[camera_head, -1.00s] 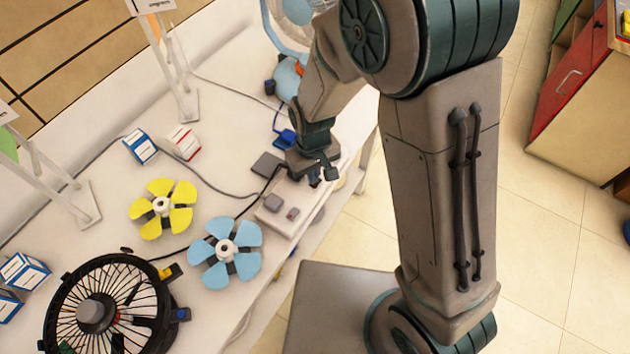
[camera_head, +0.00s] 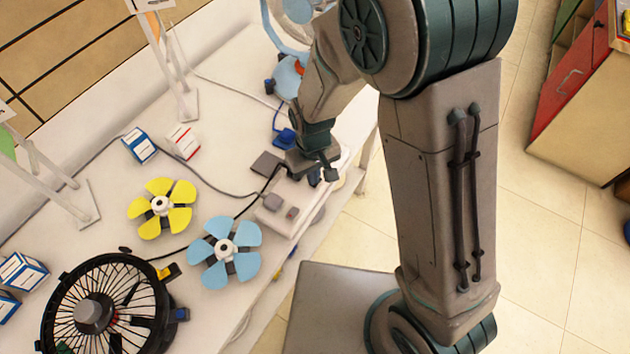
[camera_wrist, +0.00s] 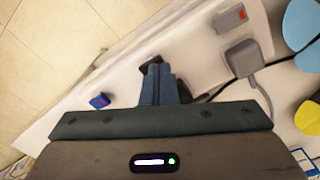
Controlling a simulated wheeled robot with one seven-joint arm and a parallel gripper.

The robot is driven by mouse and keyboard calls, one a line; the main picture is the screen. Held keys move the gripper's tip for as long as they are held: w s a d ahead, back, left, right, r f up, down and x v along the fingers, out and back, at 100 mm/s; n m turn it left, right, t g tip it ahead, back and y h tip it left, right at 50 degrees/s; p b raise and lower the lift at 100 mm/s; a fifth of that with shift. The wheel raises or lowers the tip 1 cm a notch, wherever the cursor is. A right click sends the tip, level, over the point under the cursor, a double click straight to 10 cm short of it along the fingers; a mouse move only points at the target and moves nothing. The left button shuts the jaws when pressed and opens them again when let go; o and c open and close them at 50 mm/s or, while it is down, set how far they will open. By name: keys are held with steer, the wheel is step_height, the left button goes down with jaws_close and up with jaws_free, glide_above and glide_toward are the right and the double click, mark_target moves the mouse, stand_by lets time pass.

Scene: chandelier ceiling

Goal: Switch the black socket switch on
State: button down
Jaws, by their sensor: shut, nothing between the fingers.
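The white socket strip (camera_head: 270,216) lies along the table's front edge, and it also fills the upper part of the wrist view (camera_wrist: 190,62). The black switch (camera_wrist: 148,65) shows in the wrist view as a dark piece just beyond my fingertips, mostly hidden by them. My gripper (camera_wrist: 160,72) is shut and empty, its tips at or very near this switch; contact and the switch's tilt cannot be told. In the head view my gripper (camera_head: 314,178) is over the far half of the strip, and the black switch cannot be made out.
Yellow (camera_head: 161,207) and light blue (camera_head: 225,250) fans and a black caged fan (camera_head: 105,310) stand nearby, with cables between.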

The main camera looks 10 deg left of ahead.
steer(key=shift+f+b, duration=0.45)
steer(key=shift+f, duration=0.15)
steer(key=shift+r, duration=0.1)
steer(key=shift+r+p, duration=2.6)
steer(key=shift+r, duration=0.85)
steer(key=d+r+m+t, duration=0.2)
steer(key=d+r+m, duration=0.2)
steer(key=d+r, duration=0.9)
steer(key=s+d+r+m+t, duration=0.1)
steer(key=s+d+r+m, duration=0.2)
steer(key=s+d+r, duration=0.4)
steer(key=s+d, duration=0.1)
steer(key=d, duration=0.1)
steer(key=shift+d, duration=0.3)
